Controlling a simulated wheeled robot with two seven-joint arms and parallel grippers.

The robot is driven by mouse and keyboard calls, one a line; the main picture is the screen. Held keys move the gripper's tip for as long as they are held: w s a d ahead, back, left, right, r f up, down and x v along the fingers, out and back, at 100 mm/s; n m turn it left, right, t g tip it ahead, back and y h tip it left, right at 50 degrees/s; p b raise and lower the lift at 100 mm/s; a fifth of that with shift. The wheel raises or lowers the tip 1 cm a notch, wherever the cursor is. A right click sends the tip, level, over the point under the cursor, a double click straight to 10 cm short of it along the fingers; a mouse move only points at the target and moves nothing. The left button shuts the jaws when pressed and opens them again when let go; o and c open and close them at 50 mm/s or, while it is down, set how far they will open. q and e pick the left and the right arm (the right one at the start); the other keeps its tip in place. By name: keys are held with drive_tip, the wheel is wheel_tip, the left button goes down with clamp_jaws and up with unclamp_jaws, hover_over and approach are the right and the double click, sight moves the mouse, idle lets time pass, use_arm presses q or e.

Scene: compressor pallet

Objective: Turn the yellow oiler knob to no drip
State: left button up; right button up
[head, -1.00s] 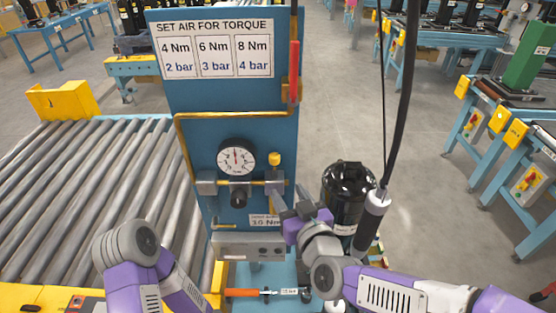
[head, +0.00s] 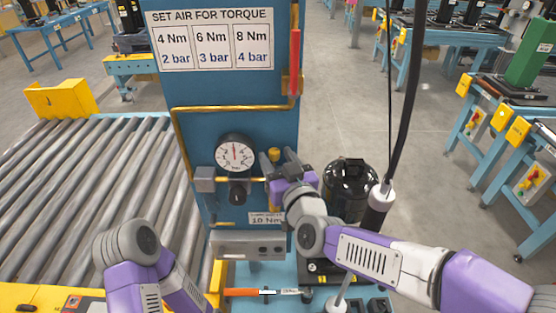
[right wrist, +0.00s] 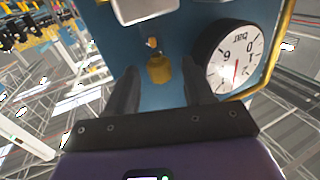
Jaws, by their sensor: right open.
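The yellow oiler knob (head: 274,154) sits on top of the oiler at the right end of the brass air line on the blue panel. In the right wrist view the knob (right wrist: 159,69) appears between the two dark fingers, with visible gaps on both sides. My right gripper (head: 281,163) is open, close by the knob, and covers most of the oiler body below it. In the right wrist view its fingers (right wrist: 160,76) are apart and empty. My left gripper is out of view; only part of the left arm shows.
A pressure gauge (head: 235,153) and a black regulator knob (head: 238,192) are just left of the oiler. A red handle (head: 294,66) is above. A black cylinder (head: 350,190) and a hanging tool (head: 378,205) are to the right. A roller conveyor (head: 80,190) fills the left.

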clamp_jaws()
drive_tip(key=shift+a+r+m+t+h+p, duration=0.15)
drive_tip(key=shift+m+t+h+p, duration=0.2)
drive_tip(key=shift+h+p, duration=0.45)
drive_tip(key=m+h+p, duration=0.2)
drive_tip(key=shift+s+a+h+p, duration=0.1)
drive_tip(key=shift+a+h+p, duration=0.2)
drive_tip(key=shift+p, duration=0.1)
drive_tip(key=m+h, duration=0.1)
drive_tip(key=m+h+p, duration=0.1)
drive_tip(key=h, duration=0.1)
drive_tip(key=m+h+p, duration=0.1)
drive_tip(key=shift+a+h, duration=0.25)
drive_tip(key=shift+h, duration=0.15)
drive_tip(key=shift+a+m+h+p, duration=0.1)
drive_tip(key=shift+m+h+p, duration=0.85)
drive_tip(key=shift+h, duration=0.55)
